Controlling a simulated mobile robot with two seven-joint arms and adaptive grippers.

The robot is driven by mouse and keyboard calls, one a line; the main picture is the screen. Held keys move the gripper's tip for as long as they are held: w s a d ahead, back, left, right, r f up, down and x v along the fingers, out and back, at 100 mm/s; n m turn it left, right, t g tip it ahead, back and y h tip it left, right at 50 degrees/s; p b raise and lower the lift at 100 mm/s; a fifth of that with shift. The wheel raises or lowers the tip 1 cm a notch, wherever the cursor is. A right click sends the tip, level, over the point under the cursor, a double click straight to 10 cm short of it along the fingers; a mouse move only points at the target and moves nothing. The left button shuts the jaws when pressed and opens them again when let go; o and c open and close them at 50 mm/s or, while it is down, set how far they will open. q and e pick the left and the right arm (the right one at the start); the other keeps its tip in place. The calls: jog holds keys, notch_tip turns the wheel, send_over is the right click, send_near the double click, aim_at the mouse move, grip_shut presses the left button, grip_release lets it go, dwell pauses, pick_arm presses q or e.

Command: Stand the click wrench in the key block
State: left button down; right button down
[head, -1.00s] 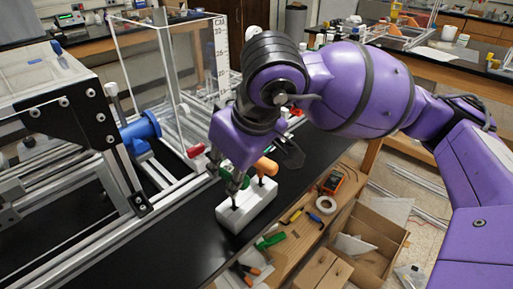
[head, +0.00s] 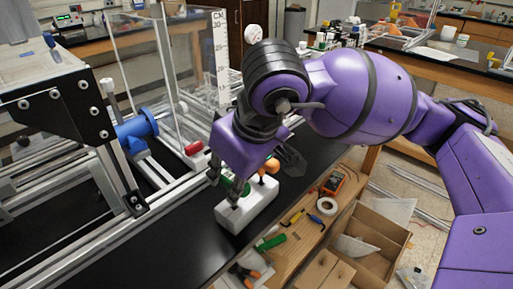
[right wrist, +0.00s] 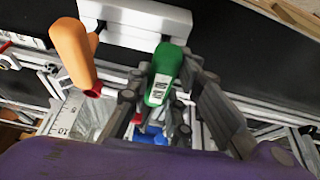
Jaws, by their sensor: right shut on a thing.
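The click wrench has a green handle (right wrist: 165,72) with a white marked label; in the head view its handle (head: 236,188) shows only partly. My right gripper (right wrist: 158,100) is shut on this handle, and in the head view the gripper (head: 228,185) is above the near left end of the white key block (head: 246,212). The block also shows at the top of the right wrist view (right wrist: 135,20). The wrench's lower end meets the block's top; I cannot tell how deep it sits. My left gripper is out of view.
An orange-handled tool (right wrist: 73,52) stands in the block beside the wrench. The aluminium frame with a blue fitting (head: 135,132) lies to the left. The black bench (head: 185,245) is clear in front.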

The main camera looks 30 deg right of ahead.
jog(key=shift+f, duration=0.2)
jog(key=c, duration=1.5)
grip_release()
